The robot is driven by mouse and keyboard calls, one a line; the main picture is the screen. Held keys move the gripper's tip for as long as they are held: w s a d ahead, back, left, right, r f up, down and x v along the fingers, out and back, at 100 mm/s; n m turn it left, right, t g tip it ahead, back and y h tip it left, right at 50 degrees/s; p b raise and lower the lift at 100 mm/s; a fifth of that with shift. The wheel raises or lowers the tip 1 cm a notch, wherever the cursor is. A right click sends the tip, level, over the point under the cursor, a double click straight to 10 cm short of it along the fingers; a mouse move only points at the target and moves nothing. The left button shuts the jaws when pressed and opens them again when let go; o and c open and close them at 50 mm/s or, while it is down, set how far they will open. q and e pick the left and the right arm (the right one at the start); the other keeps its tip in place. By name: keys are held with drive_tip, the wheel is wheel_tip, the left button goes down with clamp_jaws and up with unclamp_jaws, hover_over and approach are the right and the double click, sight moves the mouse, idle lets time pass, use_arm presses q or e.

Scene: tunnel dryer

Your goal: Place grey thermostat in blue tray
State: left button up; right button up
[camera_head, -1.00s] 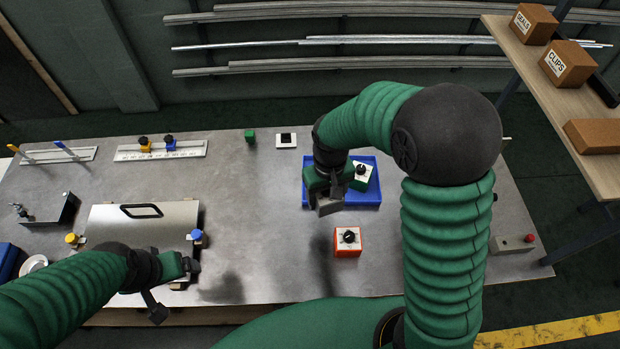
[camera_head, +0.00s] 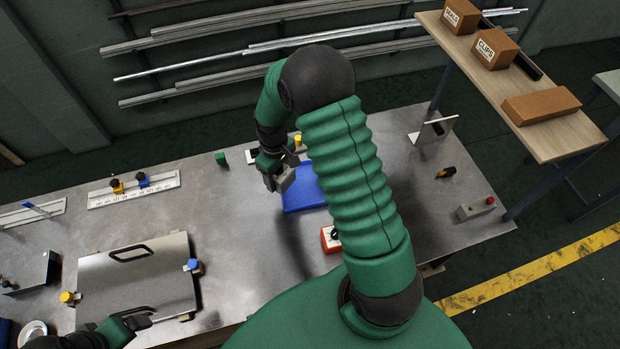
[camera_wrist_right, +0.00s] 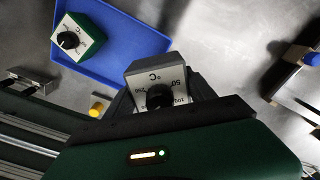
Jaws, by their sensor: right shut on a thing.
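The grey thermostat (camera_wrist_right: 150,70), with a white dial face and black knob, is held in my right gripper (camera_head: 276,178). In the head view it shows as a small grey block (camera_head: 286,179) at the left edge of the blue tray (camera_head: 304,196). In the right wrist view the blue tray (camera_wrist_right: 118,58) lies beyond the thermostat, up and to the left. A green thermostat (camera_wrist_right: 90,42) sits inside it; my right arm hides this one in the head view. My left gripper (camera_head: 138,322) is low at the left, near the metal lid, its fingers unclear.
An orange-red thermostat (camera_head: 328,240) stands in front of the tray, partly behind my right arm. A metal lid with a handle (camera_head: 140,275) lies at the left. A small green block (camera_head: 221,158) stands at the back. The table between lid and tray is clear.

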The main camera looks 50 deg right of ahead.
drive_tip(key=p, duration=0.2)
approach(298, 187)
drive_tip(key=shift+n, duration=0.4)
wheel_tip(298, 187, down, 6)
drive_tip(key=p, duration=0.3)
drive_tip(key=shift+f, duration=0.2)
drive_tip(key=shift+d, duration=0.15)
drive_tip(key=o, duration=1.6)
drive_tip(key=shift+d+f, duration=0.1)
drive_tip(key=shift+d, duration=0.05)
drive_tip(key=shift+c, duration=0.2)
use_arm(q)
wheel_tip(298, 187, up, 6)
drive_tip(key=d, duration=0.1)
drive_tip(key=shift+a, duration=0.15)
use_arm(e)
drive_tip(key=shift+a, duration=0.2)
